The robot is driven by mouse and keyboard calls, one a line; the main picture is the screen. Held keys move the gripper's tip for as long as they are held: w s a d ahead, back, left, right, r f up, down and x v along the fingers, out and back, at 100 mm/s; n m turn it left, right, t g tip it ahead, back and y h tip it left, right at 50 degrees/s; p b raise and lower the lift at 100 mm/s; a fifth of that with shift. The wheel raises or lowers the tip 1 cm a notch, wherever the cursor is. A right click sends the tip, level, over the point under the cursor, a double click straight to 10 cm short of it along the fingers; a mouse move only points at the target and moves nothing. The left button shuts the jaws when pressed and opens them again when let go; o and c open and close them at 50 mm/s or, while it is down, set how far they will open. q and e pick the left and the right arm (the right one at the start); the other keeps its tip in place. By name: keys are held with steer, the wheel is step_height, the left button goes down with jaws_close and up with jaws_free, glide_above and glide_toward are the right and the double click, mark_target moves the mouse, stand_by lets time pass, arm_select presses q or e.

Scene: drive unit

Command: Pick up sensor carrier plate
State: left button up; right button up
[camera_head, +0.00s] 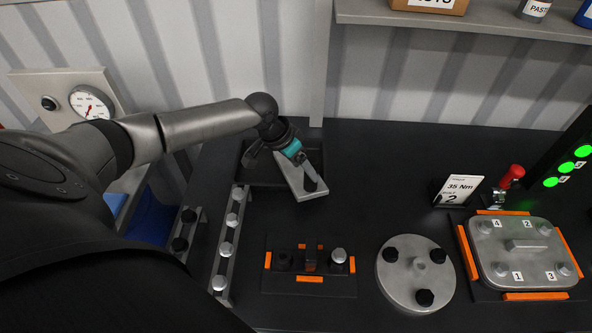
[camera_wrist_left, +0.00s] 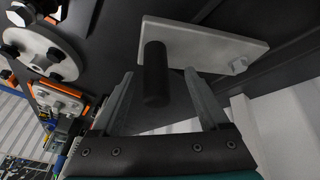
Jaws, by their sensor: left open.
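The sensor carrier plate (camera_head: 311,191) is a flat light grey plate with a black upright post. It lies in a dark shallow tray (camera_head: 254,181) at the back of the bench. My left gripper (camera_head: 303,166) is over the plate, partly hiding its far end. In the left wrist view the plate (camera_wrist_left: 205,49) shows beyond the open fingers, with a bolt near one end. Its black post (camera_wrist_left: 156,80) appears between the two fingertips of my left gripper (camera_wrist_left: 158,74), with a visible gap on each side. My right gripper is not in view.
A rail with several bolts (camera_head: 229,236) stands left of a dark fixture with orange edges (camera_head: 310,282). A round grey flange (camera_head: 399,284) and a grey cover plate (camera_head: 515,236) lie to the right. A torque sign (camera_head: 460,190) stands behind them. Bench behind the flange is clear.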

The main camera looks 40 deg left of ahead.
arm_select(q)
steer(key=shift+x, duration=2.5)
steer(key=shift+d+r, duration=0.1)
steer(key=shift+c, duration=0.4)
jaws_close()
steer(key=shift+w+r, duration=0.1)
